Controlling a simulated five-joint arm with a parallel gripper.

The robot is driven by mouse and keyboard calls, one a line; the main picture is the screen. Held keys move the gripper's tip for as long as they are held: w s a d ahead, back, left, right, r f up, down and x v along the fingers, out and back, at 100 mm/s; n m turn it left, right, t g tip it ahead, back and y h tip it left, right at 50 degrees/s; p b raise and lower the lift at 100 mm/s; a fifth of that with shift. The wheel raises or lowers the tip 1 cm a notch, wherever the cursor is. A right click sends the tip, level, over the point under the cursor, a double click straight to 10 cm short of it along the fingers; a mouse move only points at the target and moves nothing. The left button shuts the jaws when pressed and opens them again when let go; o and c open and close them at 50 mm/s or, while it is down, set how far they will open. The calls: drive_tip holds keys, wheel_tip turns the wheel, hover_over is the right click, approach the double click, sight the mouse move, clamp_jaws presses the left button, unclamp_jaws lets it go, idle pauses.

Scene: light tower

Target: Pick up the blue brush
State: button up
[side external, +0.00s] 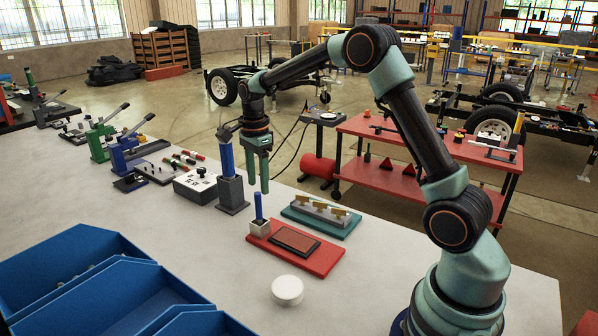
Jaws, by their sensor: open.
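A thicker blue cylinder on a dark base (232,193) stands close left of my gripper. A teal tray (321,223) with metal parts lies right of it. A white round puck (287,290) and blue bins (75,255) are nearer.

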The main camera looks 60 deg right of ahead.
sight(259, 218)
drive_tip(key=f, duration=0.7)
drive_tip(key=shift+a+f, duration=0.15)
drive_tip(key=shift+a, duration=0.05)
clamp_jaws()
